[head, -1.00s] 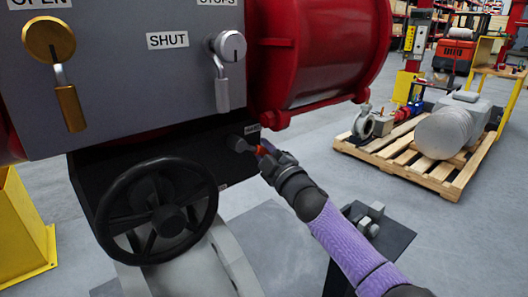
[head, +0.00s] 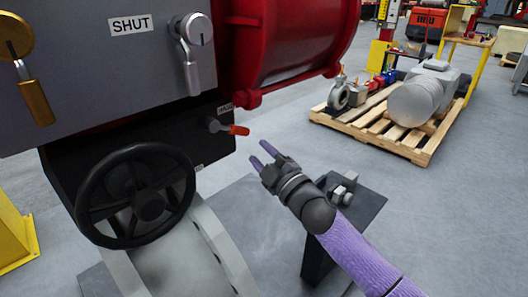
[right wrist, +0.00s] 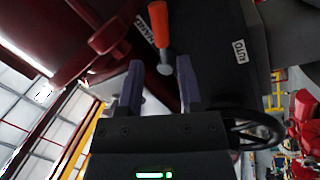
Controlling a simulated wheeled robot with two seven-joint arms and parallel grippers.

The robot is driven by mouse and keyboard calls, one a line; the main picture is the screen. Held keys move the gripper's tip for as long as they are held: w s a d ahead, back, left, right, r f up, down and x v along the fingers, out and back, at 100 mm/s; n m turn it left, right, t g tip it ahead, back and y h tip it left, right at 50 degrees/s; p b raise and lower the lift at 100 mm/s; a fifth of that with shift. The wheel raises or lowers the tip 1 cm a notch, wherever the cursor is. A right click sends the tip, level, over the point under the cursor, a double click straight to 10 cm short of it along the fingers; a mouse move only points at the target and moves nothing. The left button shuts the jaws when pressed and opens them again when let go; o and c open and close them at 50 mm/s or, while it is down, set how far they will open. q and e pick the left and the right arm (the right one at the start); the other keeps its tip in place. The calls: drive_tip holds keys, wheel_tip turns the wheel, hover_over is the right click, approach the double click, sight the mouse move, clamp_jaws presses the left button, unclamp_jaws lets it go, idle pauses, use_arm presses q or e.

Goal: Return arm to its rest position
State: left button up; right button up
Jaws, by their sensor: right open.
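My right gripper (head: 262,156) is open and empty in the head view, in front of and a little below the orange-tipped lever (head: 238,130) on the black box under the actuator. The gripper and lever are apart. In the right wrist view the two fingers (right wrist: 160,90) are spread, and the lever's orange handle (right wrist: 158,24) shows beyond them, between a HAND label and an AUTO label (right wrist: 240,50). My left gripper is in neither view.
The black handwheel (head: 135,195) stands left of the gripper. A grey SHUT lever (head: 191,55) and a brass lever (head: 30,75) are above. A dark stand (head: 345,215) is beside my right arm. A wooden pallet (head: 425,152) holds a motor farther back.

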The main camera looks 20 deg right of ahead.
drive_tip(key=s+d+f+m+g+h, duration=0.1)
drive_tip(key=s+f+m+g+h, duration=0.3)
drive_tip(key=f, duration=0.8)
drive_tip(key=s+d+f+m+g, duration=0.1)
drive_tip(key=s+f+g, duration=0.1)
drive_tip(key=s+f, duration=0.7)
drive_tip(key=s+d+f+m+g+h, duration=0.1)
drive_tip(key=s+f+m+g+h, duration=0.2)
drive_tip(key=f, duration=1.1)
drive_tip(key=s+a+f+m+g, duration=0.1)
drive_tip(key=s+f+g, duration=0.2)
drive_tip(key=s, duration=0.8)
drive_tip(key=s+a+f+m+g, duration=0.1)
drive_tip(key=s+f+g, duration=0.3)
drive_tip(key=s, duration=0.8)
drive_tip(key=s+a+f+m+g+y, duration=0.1)
drive_tip(key=s+f, duration=0.5)
drive_tip(key=s, duration=0.6)
drive_tip(key=m+g, duration=0.1)
drive_tip(key=g, duration=0.1)
drive_tip(key=shift+f+g, duration=0.25)
drive_tip(key=shift+g, duration=0.15)
drive_tip(key=shift+a, duration=0.1)
